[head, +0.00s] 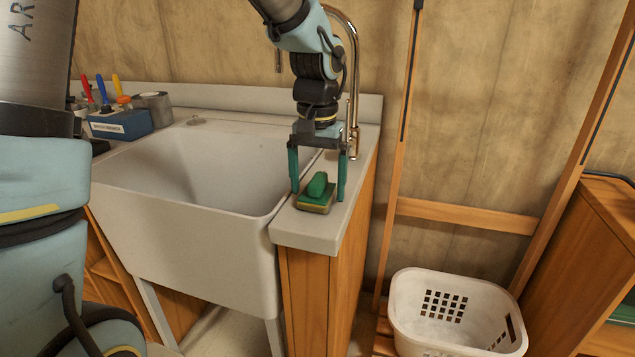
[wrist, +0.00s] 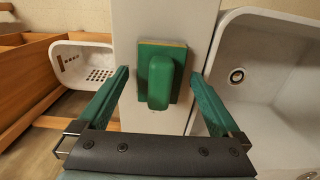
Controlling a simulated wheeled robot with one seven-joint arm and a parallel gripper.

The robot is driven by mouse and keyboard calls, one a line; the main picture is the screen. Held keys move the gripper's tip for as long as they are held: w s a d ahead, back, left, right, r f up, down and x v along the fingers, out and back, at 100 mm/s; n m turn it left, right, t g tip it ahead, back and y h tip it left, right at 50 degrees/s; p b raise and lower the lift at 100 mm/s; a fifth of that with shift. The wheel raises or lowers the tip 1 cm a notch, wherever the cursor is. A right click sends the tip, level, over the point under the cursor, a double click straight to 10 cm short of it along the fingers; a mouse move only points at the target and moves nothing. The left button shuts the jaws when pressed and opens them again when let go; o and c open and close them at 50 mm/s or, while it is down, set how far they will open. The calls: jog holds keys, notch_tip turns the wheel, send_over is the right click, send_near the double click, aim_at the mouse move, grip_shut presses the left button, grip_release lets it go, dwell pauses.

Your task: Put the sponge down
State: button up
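The sponge (head: 316,204) lies on the narrow grey-white counter (head: 310,230) to the right of the sink. It has a green raised grip on top and a yellowish layer at its edge. In the wrist view the sponge (wrist: 160,75) sits between the fingers, with gaps on both sides. My gripper (head: 319,196) is open above the counter, pointing down, with its green fingers on either side of the sponge and not touching it. The gripper's fingers (wrist: 162,72) are spread wide in the wrist view too.
The deep white sink (head: 215,165) is directly left of the counter strip. A blue box (head: 120,124) with screwdrivers stands at the back left. A tall faucet (head: 354,90) rises behind my gripper. A white basket (head: 455,310) stands low on the right.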

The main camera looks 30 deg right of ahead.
aim_at(315, 178)
jog(key=shift+f+b, duration=0.2)
jog(key=shift+b, duration=0.15)
notch_tip(315, 178, up, 11)
dwell(0.3)
jog(key=shift+w+a, duration=0.1)
jog(key=shift+a, duration=0.05)
jog(key=w+a+f+n+p, duration=0.1)
jog(key=w+a+f+n, duration=0.15)
jog(key=a, duration=0.45)
jog(key=w+a+f+n+p, duration=0.1)
jog(key=w+a+f+p, duration=0.15)
jog(key=a, duration=0.45)
jog(key=s+a+f+n+p, duration=0.1)
jog(key=a+f+n, duration=0.1)
jog(key=a, duration=0.6)
jog(key=s+a+f+n+t+p, duration=0.1)
jog(key=a+f+n, duration=0.1)
jog(key=a, duration=0.7)
jog(key=shift+s+a+t, duration=0.15)
jog(key=shift+s+t, duration=0.15)
jog(key=shift+s, duration=0.05)
jog(key=shift+f, duration=0.1)
